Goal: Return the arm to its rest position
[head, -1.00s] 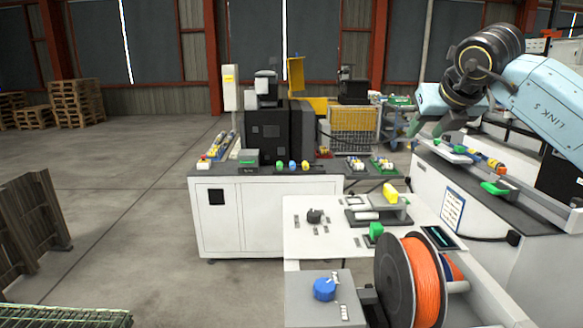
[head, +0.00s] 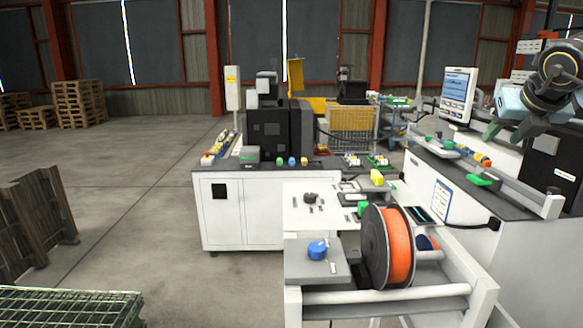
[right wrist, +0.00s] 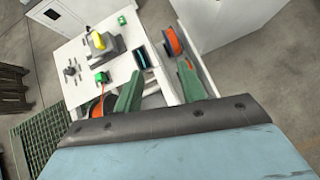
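My right gripper (head: 508,135) hangs at the right of the head view, above the grey-topped bench on the right. Its two green fingers stand apart with nothing between them. In the right wrist view the same open gripper (right wrist: 160,92) shows its fingers spread over the white table and the orange cable spool. My blue right arm comes in from the right edge. My left gripper is in neither view.
The right bench (head: 462,169) holds green-handled parts and a screen (head: 457,95). In front stands the white table (head: 312,214) with an orange spool (head: 399,246) and a blue knob (head: 317,250). Pallets (head: 78,103) stand far left. Floor (head: 130,190) at left is open.

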